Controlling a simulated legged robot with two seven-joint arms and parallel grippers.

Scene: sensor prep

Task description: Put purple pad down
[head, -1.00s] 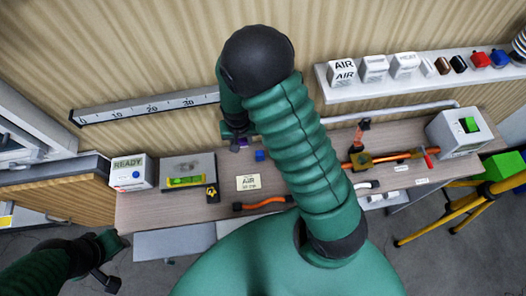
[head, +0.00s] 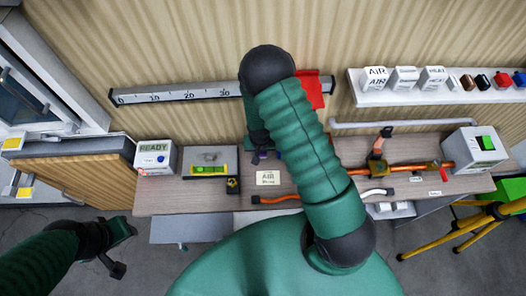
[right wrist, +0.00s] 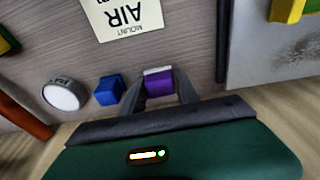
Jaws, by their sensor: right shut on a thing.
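The purple pad (right wrist: 158,83) sits between the fingertips of my right gripper (right wrist: 160,88) in the right wrist view, close over the wooden bench. I cannot tell if it touches the bench. In the head view my right gripper (head: 260,153) is mostly covered by its arm, with a bit of purple at its tip. A blue pad (right wrist: 108,90) lies just left of the purple pad in the wrist view. A card reading AIR MOUNT (right wrist: 125,14) lies nearby on the bench. My left gripper (head: 118,250) hangs at the lower left, away from the bench; its jaws are unclear.
A READY box (head: 155,157) and a plate with a green level (head: 209,170) stand on the left of the bench. Orange piping (head: 408,169) and a box with a green button (head: 474,150) are on the right. A white shelf (head: 440,94) with small blocks hangs above.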

